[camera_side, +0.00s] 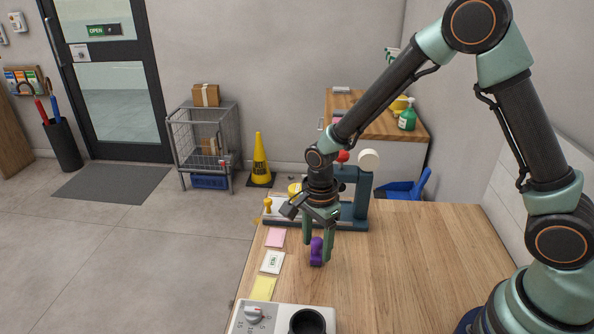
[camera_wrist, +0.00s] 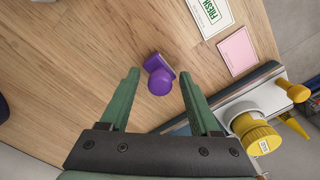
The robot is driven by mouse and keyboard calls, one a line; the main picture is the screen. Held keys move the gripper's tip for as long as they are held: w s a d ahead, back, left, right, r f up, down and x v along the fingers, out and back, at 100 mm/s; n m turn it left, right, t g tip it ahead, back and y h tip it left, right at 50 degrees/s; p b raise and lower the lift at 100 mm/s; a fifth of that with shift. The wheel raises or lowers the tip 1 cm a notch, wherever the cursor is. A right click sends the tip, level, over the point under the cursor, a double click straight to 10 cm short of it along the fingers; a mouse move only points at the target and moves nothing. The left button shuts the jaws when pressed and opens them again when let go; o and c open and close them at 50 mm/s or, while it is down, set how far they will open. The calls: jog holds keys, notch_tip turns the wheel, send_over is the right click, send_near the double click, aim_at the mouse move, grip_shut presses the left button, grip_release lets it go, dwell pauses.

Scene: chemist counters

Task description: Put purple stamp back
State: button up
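The purple stamp (camera_side: 316,252) stands on the wooden counter; its knob and base also show in the wrist view (camera_wrist: 158,78). My gripper (camera_side: 318,252) is above it, pointing down, with one green finger on either side. In the wrist view, my gripper (camera_wrist: 163,80) is open, with a visible gap between the stamp and each finger. A dark blue-teal stand (camera_side: 361,190) is at the counter's far edge, partly hidden behind my gripper. Whether it has a place for the stamp cannot be told.
Pink (camera_side: 275,237), white green-printed (camera_side: 272,262) and yellow (camera_side: 262,288) cards lie along the counter's left edge. A grey device (camera_side: 254,316) with a dial sits at the front. A yellow pawn-shaped piece (camera_side: 268,206) is at the far left. The counter's right side (camera_side: 430,250) is clear.

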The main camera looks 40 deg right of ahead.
aim_at(318, 240)
notch_tip(318, 240, up, 12)
jog(key=r, duration=0.1)
jog(key=s+d+r+n+t, duration=0.5)
jog(key=s+d+r+n, duration=0.3)
jog(key=n, duration=1)
jog(key=shift+s+r+t, duration=0.3)
jog(key=shift+s+r, duration=0.5)
jog(key=shift+s, duration=0.05)
jog(key=shift+d, duration=0.1)
